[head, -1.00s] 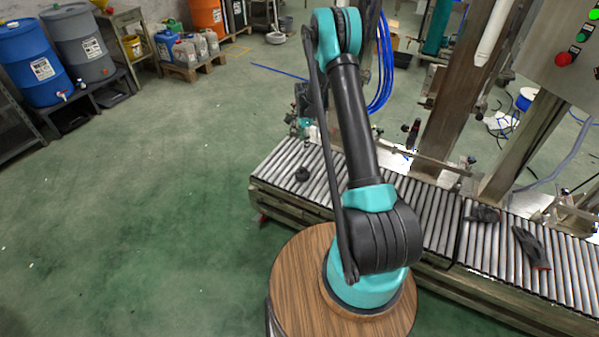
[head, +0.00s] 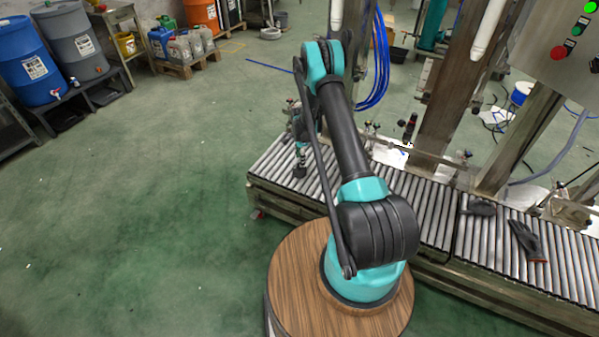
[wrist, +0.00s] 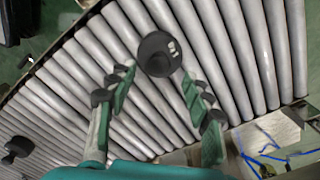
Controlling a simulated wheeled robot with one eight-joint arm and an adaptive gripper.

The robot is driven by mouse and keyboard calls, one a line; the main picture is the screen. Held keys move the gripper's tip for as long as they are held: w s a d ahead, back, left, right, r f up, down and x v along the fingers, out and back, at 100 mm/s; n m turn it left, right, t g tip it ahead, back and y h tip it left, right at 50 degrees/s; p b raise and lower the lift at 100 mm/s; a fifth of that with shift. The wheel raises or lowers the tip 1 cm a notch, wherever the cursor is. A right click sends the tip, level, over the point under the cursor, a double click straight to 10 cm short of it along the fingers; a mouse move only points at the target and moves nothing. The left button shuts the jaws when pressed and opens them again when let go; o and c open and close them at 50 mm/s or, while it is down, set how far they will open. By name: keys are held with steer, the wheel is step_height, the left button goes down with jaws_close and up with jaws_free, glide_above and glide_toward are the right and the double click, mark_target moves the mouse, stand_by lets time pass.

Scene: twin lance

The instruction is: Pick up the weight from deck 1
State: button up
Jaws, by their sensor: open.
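The weight (wrist: 158,55) is a small dark round piece with a pale marking on top, resting on the roller conveyor. In the head view the weight (head: 299,171) is a small dark shape near the conveyor's left end. My gripper (wrist: 157,84) is open, with its green-padded fingers spread over the rollers. In the wrist view the weight appears just beyond and between the fingertips, with nothing held. In the head view my gripper (head: 301,152) is small and partly hidden, just above the weight. I cannot tell its exact height above it.
The roller conveyor (head: 430,215) runs to the right, with dark gloves (head: 527,240) on it. A small dark object (wrist: 20,148) lies at the left in the wrist view. Posts and a control panel (head: 560,45) stand behind. Green floor to the left is clear.

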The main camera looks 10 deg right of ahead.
mark_target(300, 169)
steer(key=shift+s+a+f, duration=0.1)
steer(key=shift+a+f, duration=0.05)
steer(key=shift+f, duration=2.1)
jaws_close()
